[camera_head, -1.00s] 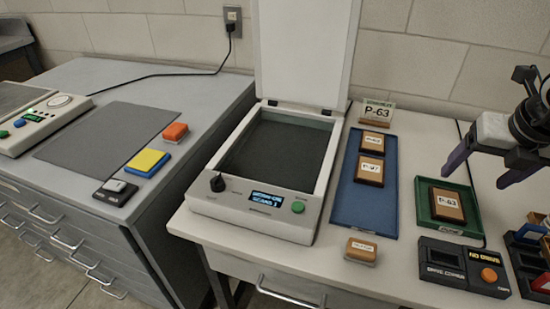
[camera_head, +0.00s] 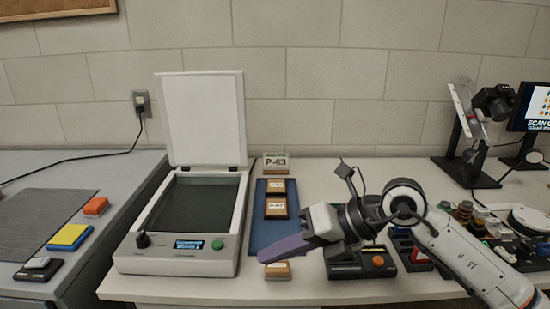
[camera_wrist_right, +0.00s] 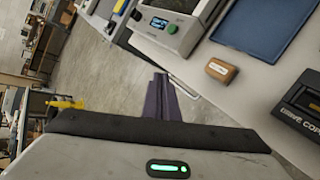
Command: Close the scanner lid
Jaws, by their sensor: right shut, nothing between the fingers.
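The scanner (camera_head: 180,262) stands on the white table, a pale box with a dark glass bed, a small lit display, a black knob and a green button. Its white lid (camera_head: 204,118) stands raised, nearly upright, hinged at the back edge. My right gripper (camera_head: 264,256) is shut and empty, its purple fingers pointing left, to the right of the scanner's front corner and apart from the lid. In the right wrist view the shut fingers (camera_wrist_right: 160,100) show below the scanner's front (camera_wrist_right: 168,28). My left gripper is out of view.
A blue tray (camera_head: 262,214) with wooden blocks (camera_head: 277,207) lies right of the scanner, behind my gripper. A small block (camera_head: 278,271) sits in front of the tray. A P-63 sign (camera_head: 276,162) stands behind it. A grey bench with coloured blocks (camera_head: 69,237) is at left.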

